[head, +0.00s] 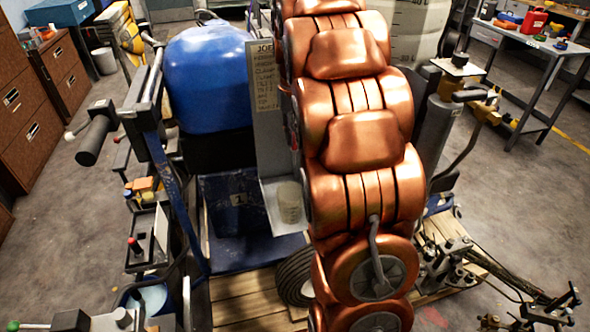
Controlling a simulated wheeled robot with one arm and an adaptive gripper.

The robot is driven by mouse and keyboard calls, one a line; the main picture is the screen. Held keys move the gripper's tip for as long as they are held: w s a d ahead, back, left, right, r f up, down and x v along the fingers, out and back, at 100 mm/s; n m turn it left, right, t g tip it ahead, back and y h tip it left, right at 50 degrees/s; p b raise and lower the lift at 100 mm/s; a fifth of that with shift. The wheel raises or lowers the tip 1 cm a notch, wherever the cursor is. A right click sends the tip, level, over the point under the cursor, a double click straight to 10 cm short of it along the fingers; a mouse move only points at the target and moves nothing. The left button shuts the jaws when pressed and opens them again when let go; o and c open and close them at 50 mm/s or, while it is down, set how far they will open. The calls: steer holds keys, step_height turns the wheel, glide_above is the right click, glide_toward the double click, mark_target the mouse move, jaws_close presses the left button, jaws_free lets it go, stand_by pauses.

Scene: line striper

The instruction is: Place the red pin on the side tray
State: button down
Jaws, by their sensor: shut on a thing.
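My gripper is not in this view, and neither is anything it may hold. I cannot make out the red pin for certain. A small red-topped part (134,244) stands upright at the left side of the machine, but I cannot tell whether it is the pin. Farther back on the same side, a narrow shelf (143,200) holds small orange and yellow pieces. I cannot tell which of these is the side tray.
The striper has a blue rounded tank (208,78), a lettered grey panel (265,95) and a black handle grip (97,140). Wooden pallet boards (240,301) lie below. Brown cabinets (38,120) stand left, a workbench (535,45) back right. Grey floor is open at right.

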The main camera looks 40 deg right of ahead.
mark_target(294, 164)
step_height(294, 164, down, 12)
steer(key=shift+r+p, duration=0.15)
steer(key=shift+p, duration=1.05)
steer(key=c, duration=1.1)
jaws_free()
steer(key=shift+c, duration=0.2)
